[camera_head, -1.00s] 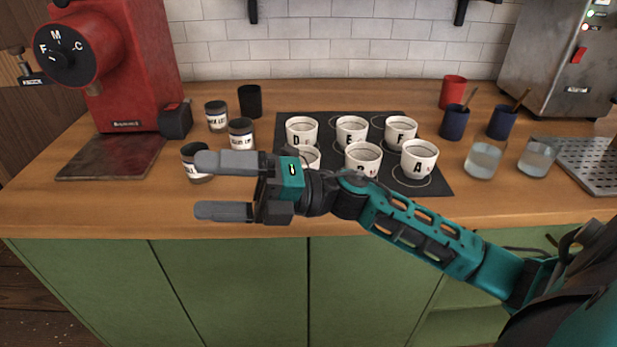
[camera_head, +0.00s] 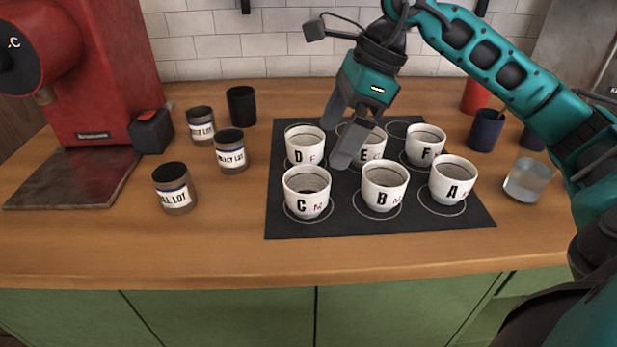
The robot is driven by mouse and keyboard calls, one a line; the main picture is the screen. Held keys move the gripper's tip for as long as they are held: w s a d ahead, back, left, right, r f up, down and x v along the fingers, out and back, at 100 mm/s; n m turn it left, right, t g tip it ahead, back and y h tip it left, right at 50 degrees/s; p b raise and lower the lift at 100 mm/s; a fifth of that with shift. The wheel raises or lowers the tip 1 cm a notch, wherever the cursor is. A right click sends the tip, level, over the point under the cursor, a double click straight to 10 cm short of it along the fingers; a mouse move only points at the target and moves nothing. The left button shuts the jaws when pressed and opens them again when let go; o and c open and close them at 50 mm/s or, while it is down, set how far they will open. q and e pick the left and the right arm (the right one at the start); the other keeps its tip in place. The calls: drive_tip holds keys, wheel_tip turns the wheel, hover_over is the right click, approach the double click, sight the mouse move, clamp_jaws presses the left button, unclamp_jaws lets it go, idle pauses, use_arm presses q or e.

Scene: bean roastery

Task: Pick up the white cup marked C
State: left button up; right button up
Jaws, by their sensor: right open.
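The white cup marked C (camera_head: 306,193) stands upright at the front left of a black mat (camera_head: 281,226), inside a printed circle. My right gripper (camera_head: 336,136) points down above the mat, behind and to the right of cup C. Its jaws are open and hold nothing. Its fingers show in front of cup E (camera_head: 373,145) and beside cup D (camera_head: 302,146); I cannot tell whether they touch either cup. My left gripper is not in view.
Cups B (camera_head: 384,187), A (camera_head: 453,180) and F (camera_head: 424,146) also stand on the mat. Several labelled jars, one of them close by (camera_head: 175,190), stand to the left. A glass (camera_head: 524,180) is on the right. The wooden counter in front is clear.

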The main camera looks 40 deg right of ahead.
approach(303, 189)
drive_tip(key=s+a, duration=0.1)
drive_tip(key=s+a+f, duration=0.1)
drive_tip(key=shift+a+f+b, duration=0.2)
drive_tip(key=shift+a+b, duration=0.15)
drive_tip(key=shift+b, duration=0.05)
drive_tip(key=shift+x, duration=3.1)
drive_tip(key=shift+w+a+r, duration=0.1)
drive_tip(key=shift+a, duration=0.05)
drive_tip(key=c, duration=0.9)
drive_tip(key=shift+c, duration=0.3)
drive_tip(key=shift+r, duration=0.2)
